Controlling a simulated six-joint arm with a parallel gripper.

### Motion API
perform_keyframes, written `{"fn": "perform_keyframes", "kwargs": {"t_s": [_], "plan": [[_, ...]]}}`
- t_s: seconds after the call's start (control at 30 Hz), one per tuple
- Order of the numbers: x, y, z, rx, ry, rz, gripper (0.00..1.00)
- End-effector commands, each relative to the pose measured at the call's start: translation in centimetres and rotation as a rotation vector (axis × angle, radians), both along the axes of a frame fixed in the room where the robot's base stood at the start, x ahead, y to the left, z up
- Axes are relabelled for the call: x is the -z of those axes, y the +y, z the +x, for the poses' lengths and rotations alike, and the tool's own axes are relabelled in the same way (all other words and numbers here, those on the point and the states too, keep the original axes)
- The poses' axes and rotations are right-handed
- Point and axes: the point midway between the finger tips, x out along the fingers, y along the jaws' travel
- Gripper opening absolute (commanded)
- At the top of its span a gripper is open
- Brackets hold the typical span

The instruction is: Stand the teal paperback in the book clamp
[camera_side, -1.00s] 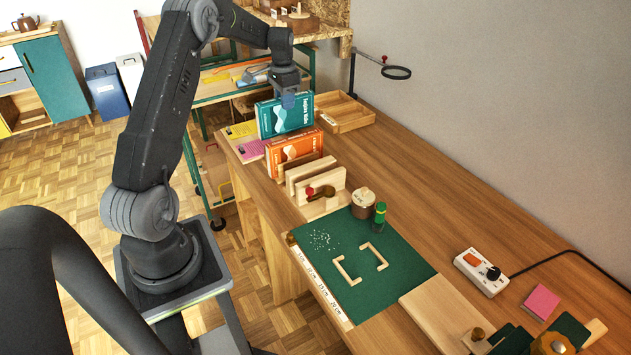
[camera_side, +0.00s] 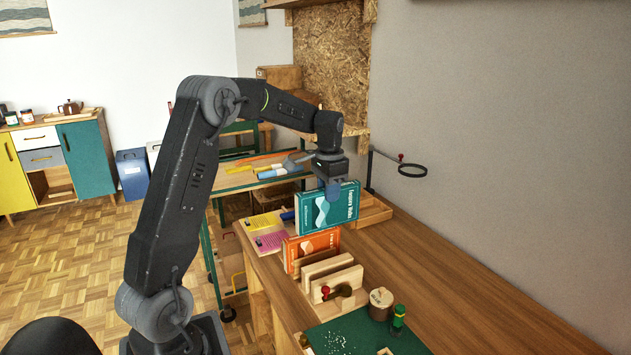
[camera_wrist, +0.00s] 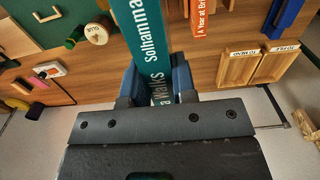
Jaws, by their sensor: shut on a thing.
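The teal paperback (camera_side: 327,209) is upright in my gripper (camera_side: 333,190), cover towards the side camera. In the wrist view my gripper's blue fingers (camera_wrist: 156,84) are shut on both sides of the teal paperback (camera_wrist: 142,35), whose white-lettered spine shows. The book clamp (camera_side: 335,283) is a pale wooden pair of boards with a red-knobbed handle, on the bench nearer the side camera. An orange book (camera_side: 311,247) stands between the clamp and my gripper, overlapping the teal book's lower edge in the side view. I cannot tell whether the teal book's bottom touches anything.
Wooden trays (camera_wrist: 238,68) lie beside the teal book. A round wooden pot (camera_side: 381,303) and a green bottle (camera_side: 398,318) stand near the green mat (camera_side: 350,335). Yellow and pink booklets (camera_side: 270,241) lie at the bench edge. The right of the bench is clear.

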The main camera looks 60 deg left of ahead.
Motion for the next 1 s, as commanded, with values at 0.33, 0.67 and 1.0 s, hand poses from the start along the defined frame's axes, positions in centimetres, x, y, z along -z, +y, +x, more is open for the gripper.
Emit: {"fn": "perform_keyframes", "kwargs": {"t_s": [0.33, 0.67, 1.0], "plan": [[1.9, -5.4, -1.2, -0.001, 0.002, -0.001, 0.0], [5.4, -5.3, -1.1, -0.001, -0.001, 0.001, 0.0], [7.8, -5.3, -1.1, -0.001, 0.0, 0.0, 0.0]]}}
